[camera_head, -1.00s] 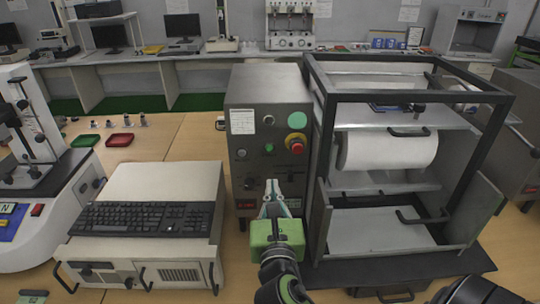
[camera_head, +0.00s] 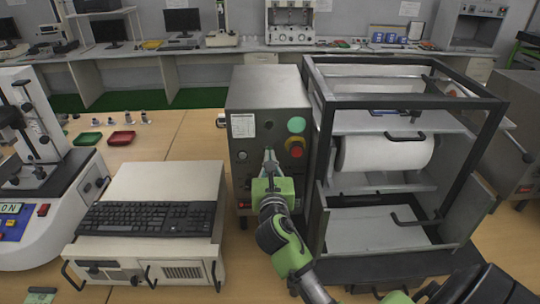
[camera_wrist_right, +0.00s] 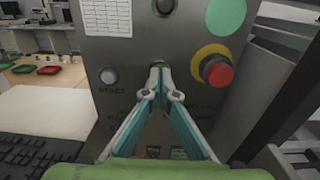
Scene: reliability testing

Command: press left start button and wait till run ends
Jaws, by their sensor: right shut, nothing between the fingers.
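The grey control box (camera_head: 240,160) stands on the bench with a panel of buttons. My right gripper (camera_head: 268,153) is shut and empty, its fingertips at the middle of the panel; in the right wrist view the tips (camera_wrist_right: 158,68) meet over the spot where a small green button showed earlier. The tips hide that button, so I cannot tell whether it is pressed in. A red emergency stop (camera_wrist_right: 216,71) on a yellow ring is to the right of the tips. A pale button labelled RESET (camera_wrist_right: 108,76) is to the left. My left gripper is out of view.
A framed machine with a white roll (camera_head: 385,153) stands directly right of the panel. A keyboard (camera_head: 148,218) lies on a beige unit at left. Red (camera_head: 121,138) and green (camera_head: 88,139) trays lie on the table farther back.

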